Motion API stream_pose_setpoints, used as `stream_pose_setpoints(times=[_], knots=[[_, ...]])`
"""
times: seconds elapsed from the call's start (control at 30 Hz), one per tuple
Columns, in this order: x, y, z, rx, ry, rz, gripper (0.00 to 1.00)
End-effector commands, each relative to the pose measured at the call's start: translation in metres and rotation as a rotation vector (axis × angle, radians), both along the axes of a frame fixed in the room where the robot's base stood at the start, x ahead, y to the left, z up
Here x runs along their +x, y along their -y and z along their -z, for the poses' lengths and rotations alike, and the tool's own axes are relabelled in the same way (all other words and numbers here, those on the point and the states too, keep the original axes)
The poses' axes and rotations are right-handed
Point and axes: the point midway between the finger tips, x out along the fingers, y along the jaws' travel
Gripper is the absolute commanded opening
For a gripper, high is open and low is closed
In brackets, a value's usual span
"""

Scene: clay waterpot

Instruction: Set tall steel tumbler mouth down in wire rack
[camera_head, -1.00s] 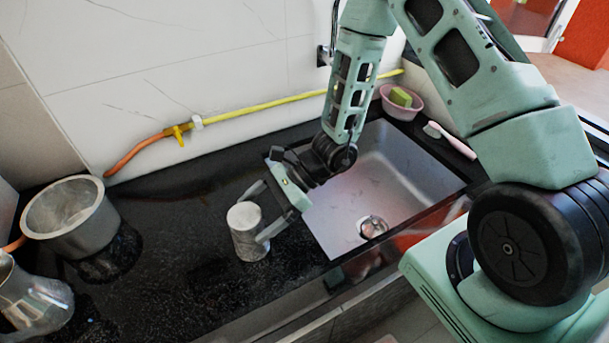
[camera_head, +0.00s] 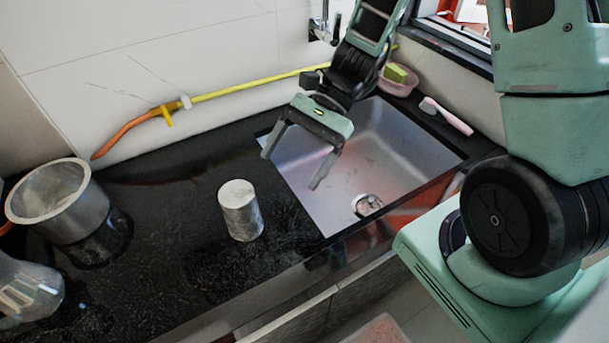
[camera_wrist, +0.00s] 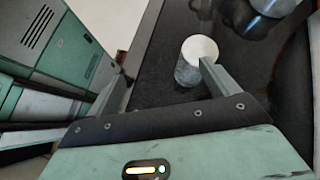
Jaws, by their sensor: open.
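The steel tumbler (camera_head: 241,212) stands upright on the black counter, left of the sink. Its top face looks flat, pale and closed, so it seems to be mouth down. It also shows in the wrist view (camera_wrist: 187,72), partly behind one finger. My gripper (camera_head: 292,168) is open and empty above the left part of the sink, up and to the right of the tumbler and apart from it. I cannot make out a wire rack in either view.
The sink (camera_head: 375,160) lies to the right of the tumbler. A wide metal pot (camera_head: 62,205) and a shiny steel vessel (camera_head: 28,290) stand at the left. A pink bowl with a sponge (camera_head: 398,82) and a pink brush (camera_head: 447,116) are behind the sink. The counter between pot and tumbler is clear.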

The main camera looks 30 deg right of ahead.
Motion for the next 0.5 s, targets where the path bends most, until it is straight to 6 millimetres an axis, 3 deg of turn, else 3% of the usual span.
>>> stream_pose_setpoints(times=[0.03,0.1,0.2,0.4,0.5], knots=[[-0.02,-0.018,-0.012,-0.048,0.088,-0.172,0.86],[-0.048,-0.032,-0.023,-0.117,0.221,-0.423,0.86],[-0.082,-0.043,-0.036,-0.202,0.426,-0.77,0.86],[-0.118,-0.052,-0.059,-0.312,0.803,-1.324,0.86],[-0.125,-0.055,-0.067,-0.339,0.925,-1.484,0.86]])
